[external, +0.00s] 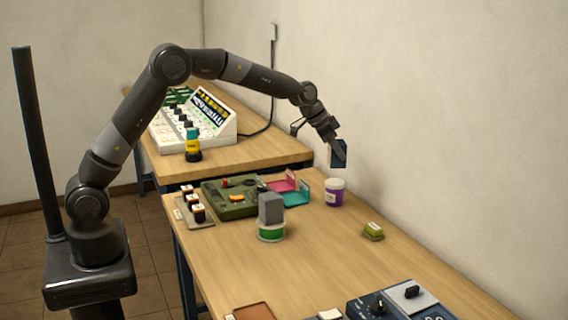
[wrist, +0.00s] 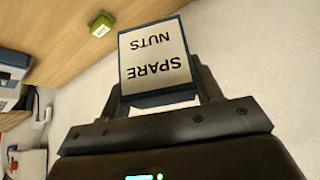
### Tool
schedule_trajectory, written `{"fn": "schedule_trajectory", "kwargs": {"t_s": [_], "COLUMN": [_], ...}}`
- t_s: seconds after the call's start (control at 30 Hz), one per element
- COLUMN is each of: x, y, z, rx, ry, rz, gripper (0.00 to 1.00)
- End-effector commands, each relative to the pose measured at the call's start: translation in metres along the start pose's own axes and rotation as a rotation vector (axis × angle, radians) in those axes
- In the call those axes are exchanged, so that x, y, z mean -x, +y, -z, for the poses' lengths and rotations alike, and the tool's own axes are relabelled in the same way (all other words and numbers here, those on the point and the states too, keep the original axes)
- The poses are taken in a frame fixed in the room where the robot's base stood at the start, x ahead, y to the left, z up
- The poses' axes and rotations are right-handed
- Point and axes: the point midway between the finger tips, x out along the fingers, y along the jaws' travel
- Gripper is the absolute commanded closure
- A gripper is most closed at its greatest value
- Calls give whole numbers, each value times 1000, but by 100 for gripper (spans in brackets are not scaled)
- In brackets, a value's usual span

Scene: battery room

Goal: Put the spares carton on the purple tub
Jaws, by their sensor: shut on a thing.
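The spares carton (wrist: 155,58) is a dark blue box with a white label reading "SPARE NUTS", upside down in the wrist view. My gripper (wrist: 160,85) is shut on it, one finger on each side. In the external view the carton (external: 339,153) hangs in the air from my gripper (external: 336,143), near the wall. The purple tub (external: 334,194), with a white lid, stands on the near table below the carton, with a clear gap between them. The tub is not seen in the wrist view.
Pink (external: 284,181) and teal (external: 296,195) trays, a green device (external: 232,197) and a grey block on a green tin (external: 271,234) stand to the left.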

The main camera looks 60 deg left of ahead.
Motion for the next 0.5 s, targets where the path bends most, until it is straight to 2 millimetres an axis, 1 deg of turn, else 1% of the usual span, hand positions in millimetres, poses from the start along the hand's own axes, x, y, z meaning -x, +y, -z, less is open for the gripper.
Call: {"fn": "schedule_trajectory", "kwargs": {"t_s": [0.03,0.1,0.2,0.27,0.33,0.5], "x": [6,10,12,8,0,-23], "y": [12,24,28,22,10,-30], "z": [4,7,7,6,3,-6], "rx": [-12,-21,-27,-28,-25,-25], "ry": [2,2,2,0,-1,0], "rz": [-7,-16,-21,-21,-22,-21], "gripper": [69,69,69,69,69,69]}}
